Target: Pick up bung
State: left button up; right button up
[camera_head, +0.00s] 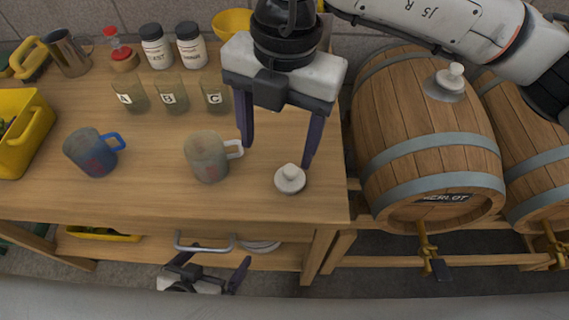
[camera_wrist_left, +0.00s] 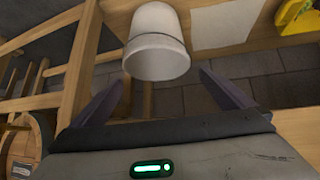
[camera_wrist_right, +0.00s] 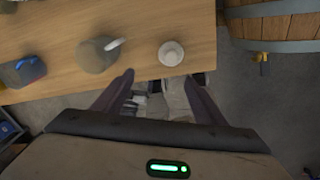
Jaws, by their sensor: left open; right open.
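A white bung (camera_head: 290,179) with a round base and a knob on top stands upright near the table's front right corner. It also shows in the right wrist view (camera_wrist_right: 171,53), just beyond my fingertips. A similar white bung (camera_head: 451,77) sits on top of the left barrel. My right gripper (camera_head: 276,156) is open and empty, pointing down, its right finger close to the table bung in the head view. I cannot tell whether they touch. My left gripper (camera_head: 212,268) is open and low in front of the table; its fingers (camera_wrist_left: 165,92) hold nothing.
On the wooden table (camera_head: 150,200) are a grey mug (camera_head: 207,158), a blue-handled mug (camera_head: 92,153), labelled glasses (camera_head: 171,97), white jars and a yellow crate (camera_head: 20,135). Barrels (camera_head: 420,140) stand to the right. A white cylinder (camera_wrist_left: 157,45) is beyond my left fingers. Table around the bung is clear.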

aim_at(290, 169)
jog(key=shift+w+d+f+t+h, duration=0.1)
jog(key=shift+w+d+t+h, duration=0.25)
jog(key=shift+w+d, duration=0.3)
jog(key=f, duration=0.3)
jog(key=shift+d+f, duration=0.2)
jog(key=shift+f, duration=0.05)
jog(key=shift+s+d+f+p, duration=0.1)
jog(key=shift+f+p, duration=0.3)
jog(key=shift+f, duration=1.15)
jog(key=shift+s+d+f+p, duration=0.1)
jog(key=shift+f+p, duration=0.25)
jog(key=shift+f, duration=1.2)
jog(key=shift+c, duration=0.4)
jog(key=c, duration=1)
